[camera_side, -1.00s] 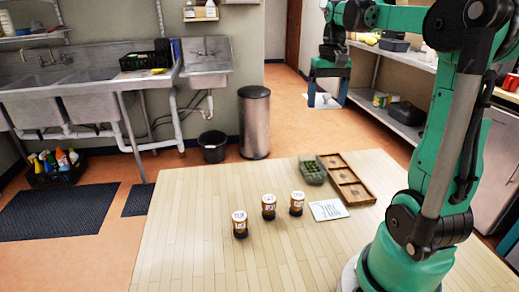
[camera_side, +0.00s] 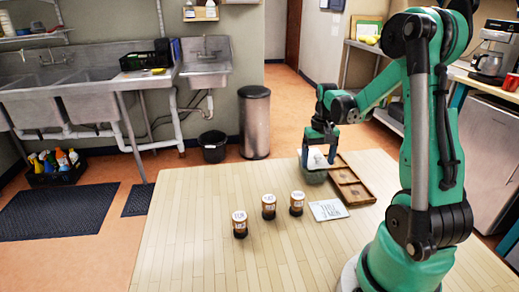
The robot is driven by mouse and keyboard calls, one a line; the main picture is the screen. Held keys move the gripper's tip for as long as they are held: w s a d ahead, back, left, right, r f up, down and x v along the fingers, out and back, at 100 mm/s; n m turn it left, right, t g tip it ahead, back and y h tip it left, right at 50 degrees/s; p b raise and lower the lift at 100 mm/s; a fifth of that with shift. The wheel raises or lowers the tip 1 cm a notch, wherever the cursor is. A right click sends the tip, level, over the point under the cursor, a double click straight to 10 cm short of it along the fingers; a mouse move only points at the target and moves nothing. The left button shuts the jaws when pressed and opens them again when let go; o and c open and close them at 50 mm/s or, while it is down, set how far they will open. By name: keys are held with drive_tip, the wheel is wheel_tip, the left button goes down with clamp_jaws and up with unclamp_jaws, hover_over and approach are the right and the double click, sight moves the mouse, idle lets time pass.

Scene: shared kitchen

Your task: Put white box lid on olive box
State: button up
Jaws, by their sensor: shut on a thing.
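My gripper (camera_side: 319,158) is shut on the white box lid (camera_side: 316,155), which shows as a white patch between the fingers. The olive box (camera_side: 314,178) stands on the wooden table, directly below the gripper in the picture. The fingers and lid cover the box's upper part. I cannot tell whether the lid touches the box or is still a little above it.
A brown wooden tray with compartments (camera_side: 358,194) lies right of the olive box. A white card with writing (camera_side: 328,210) lies in front. Three brown jars with white tops (camera_side: 269,207) stand to the left. The table's left part (camera_side: 190,225) is clear.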

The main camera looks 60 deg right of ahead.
sight(318, 156)
drive_tip(key=shift+f, duration=0.3)
drive_tip(key=shift+f, duration=0.1)
drive_tip(key=o, duration=1.1)
drive_tip(key=shift+f, duration=0.1)
wheel_tip(318, 156, up, 12)
drive_tip(key=r, duration=0.1)
drive_tip(key=w+a+f+n+t, duration=0.1)
drive_tip(key=a+n+t, duration=0.1)
drive_tip(key=a, duration=0.6)
drive_tip(key=w+a+f+n+t, duration=0.1)
drive_tip(key=a+n+t, duration=0.1)
drive_tip(key=a+n, duration=0.2)
drive_tip(key=w+a+f+n+t, duration=0.1)
drive_tip(key=a+n+t, duration=0.2)
drive_tip(key=a, duration=0.8)
drive_tip(key=shift+a, duration=0.3)
